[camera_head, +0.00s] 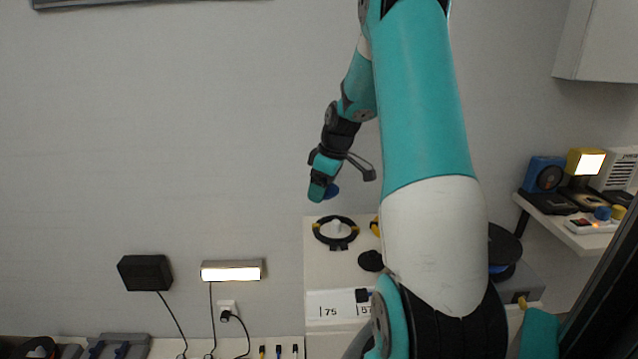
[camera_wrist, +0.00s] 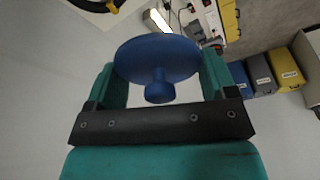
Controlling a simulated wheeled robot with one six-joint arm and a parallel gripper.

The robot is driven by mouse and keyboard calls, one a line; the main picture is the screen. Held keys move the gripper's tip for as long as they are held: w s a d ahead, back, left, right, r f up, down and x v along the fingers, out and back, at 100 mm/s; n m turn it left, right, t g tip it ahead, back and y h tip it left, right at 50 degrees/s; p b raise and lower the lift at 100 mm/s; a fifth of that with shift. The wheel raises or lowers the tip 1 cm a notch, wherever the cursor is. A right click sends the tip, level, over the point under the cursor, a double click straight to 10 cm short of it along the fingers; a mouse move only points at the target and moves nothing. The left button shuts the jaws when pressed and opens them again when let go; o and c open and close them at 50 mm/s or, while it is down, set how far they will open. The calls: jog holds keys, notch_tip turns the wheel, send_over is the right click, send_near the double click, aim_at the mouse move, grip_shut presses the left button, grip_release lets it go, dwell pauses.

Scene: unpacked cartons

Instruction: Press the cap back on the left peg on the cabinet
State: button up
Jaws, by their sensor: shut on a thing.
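My gripper (camera_head: 322,190) is in the air above the cabinet (camera_head: 317,270), shut on a blue cap (camera_head: 333,190). In the wrist view the cap (camera_wrist: 157,58) is a broad round disc with a small knob, held between my two teal fingers. The cap is clear of the cabinet top. A black ring with yellow marks (camera_head: 336,233) lies on the cabinet top below. I cannot make out the left peg; my arm hides part of the cabinet top.
A black round piece (camera_head: 371,261) lies near the cabinet's front, close to my arm. A shelf (camera_head: 590,238) with several small devices is at the right. A black box (camera_head: 145,272) and a lit lamp (camera_head: 232,271) are on the wall at the left.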

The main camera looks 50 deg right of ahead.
jog(key=p, duration=0.5)
send_over(334, 221)
notch_tip(334, 221, down, 7)
jog(key=shift+d+f+b, duration=0.1)
jog(key=shift+f+b, duration=0.2)
jog(key=shift+f, duration=0.1)
jog(key=shift+f+b, duration=1.9)
jog(key=shift+f, duration=1.1)
jog(key=shift+f+b, duration=0.65)
jog(key=shift+f, duration=0.25)
jog(key=o, duration=0.9)
jog(key=shift+r, duration=0.15)
jog(key=shift+r+p, duration=2.2)
jog(key=shift+r, duration=1.2)
